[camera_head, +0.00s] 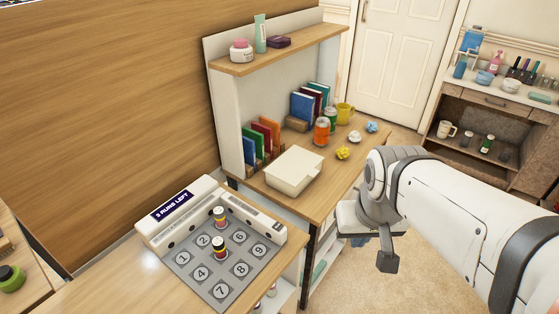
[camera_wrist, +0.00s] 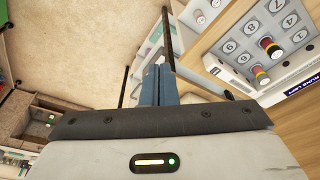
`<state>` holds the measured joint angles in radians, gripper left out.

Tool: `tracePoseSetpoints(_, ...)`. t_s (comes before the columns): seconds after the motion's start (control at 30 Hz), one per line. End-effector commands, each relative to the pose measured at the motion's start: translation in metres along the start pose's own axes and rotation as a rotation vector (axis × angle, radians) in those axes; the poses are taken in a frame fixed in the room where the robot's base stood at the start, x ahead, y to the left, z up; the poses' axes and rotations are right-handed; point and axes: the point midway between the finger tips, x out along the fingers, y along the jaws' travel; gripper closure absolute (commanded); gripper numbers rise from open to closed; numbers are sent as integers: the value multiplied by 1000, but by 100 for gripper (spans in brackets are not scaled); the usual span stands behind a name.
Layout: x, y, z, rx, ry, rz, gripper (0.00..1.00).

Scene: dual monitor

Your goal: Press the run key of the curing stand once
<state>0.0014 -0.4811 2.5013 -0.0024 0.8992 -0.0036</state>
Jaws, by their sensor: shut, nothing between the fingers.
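The curing stand (camera_head: 209,272) is a grey plate with numbered circles, on the wooden table at the lower left. Behind the plate is a raised white housing with a dark display (camera_head: 171,206) reading "3 RUNS LEFT" and several dark round spots. I cannot tell which part is the run key. The stand also shows at the upper right of the wrist view (camera_wrist: 249,27). My gripper (camera_wrist: 157,85) has blue fingers, shut and empty, away from the stand, over the floor side.
A desk (camera_head: 318,200) behind the stand holds a cream box (camera_head: 294,170), books, cans, a yellow mug (camera_head: 344,113) and crumpled paper. A shelf (camera_head: 285,50) rises above it. A green-lidded jar (camera_head: 11,278) is at far left. Open floor lies under my arm.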

Motion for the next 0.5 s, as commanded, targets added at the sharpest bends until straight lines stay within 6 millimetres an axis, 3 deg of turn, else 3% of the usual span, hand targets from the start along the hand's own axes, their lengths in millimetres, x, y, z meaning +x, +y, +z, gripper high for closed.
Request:
tracePoseSetpoints(0.17, 4, -8, -4, 32, -17, -39, 100)
tracePoseSetpoints(0.33, 20, -53, -26, 204, -94, -222, 100)
tracePoseSetpoints(0.5, 46, -101, -71, 538, -196, -456, 100)
